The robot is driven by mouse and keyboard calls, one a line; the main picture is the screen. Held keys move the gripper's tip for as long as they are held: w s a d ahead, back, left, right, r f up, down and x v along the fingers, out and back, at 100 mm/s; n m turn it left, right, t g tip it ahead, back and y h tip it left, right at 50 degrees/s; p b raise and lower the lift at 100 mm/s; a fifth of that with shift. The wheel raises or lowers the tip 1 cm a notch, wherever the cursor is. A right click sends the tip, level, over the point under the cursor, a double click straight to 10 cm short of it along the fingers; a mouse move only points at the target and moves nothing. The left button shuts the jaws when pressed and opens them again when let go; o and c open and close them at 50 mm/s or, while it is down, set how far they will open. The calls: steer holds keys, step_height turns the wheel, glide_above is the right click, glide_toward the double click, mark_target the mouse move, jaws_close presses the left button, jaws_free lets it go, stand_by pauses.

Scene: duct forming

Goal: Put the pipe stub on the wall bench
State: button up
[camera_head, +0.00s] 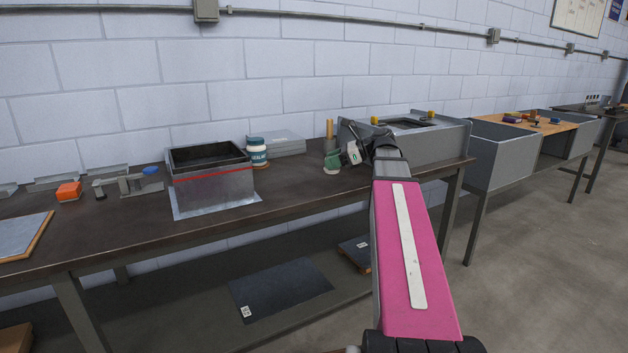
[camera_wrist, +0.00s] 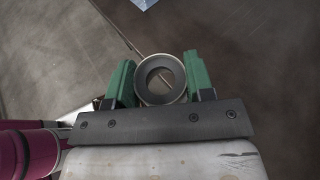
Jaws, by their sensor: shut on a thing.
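The pipe stub (camera_wrist: 143,88) is a short grey ring-shaped pipe, seen end-on in the wrist view. My gripper (camera_wrist: 160,75) has a green finger on each side of it and is shut on it. In the head view my gripper (camera_head: 333,162) is over the right part of the wall bench (camera_head: 290,190), a dark-topped table along the block wall. A small pale part shows just under the green fingers there; I cannot tell whether the stub touches the bench top.
On the bench stand an open metal box with a red stripe (camera_head: 215,180), a white-and-teal jar (camera_head: 257,152), an orange block (camera_head: 68,191) and a grey duct piece (camera_head: 445,135). A wooden handle (camera_head: 330,128) stands close behind my gripper. Bench top between box and gripper looks clear.

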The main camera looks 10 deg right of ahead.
steer(key=w+a+f, duration=0.3)
steer(key=w+a, duration=0.1)
steer(key=w+a+f, duration=0.2)
steer(key=w, duration=0.1)
steer(key=shift+f, duration=2.35)
steer(key=shift+f, duration=0.15)
steer(key=o, duration=0.9)
steer(key=shift+o, duration=0.2)
steer(key=shift+d+r, duration=0.1)
steer(key=shift+r, duration=0.15)
steer(key=v, duration=1.1)
steer(key=shift+s+d+r, duration=0.1)
steer(key=shift+d, duration=0.2)
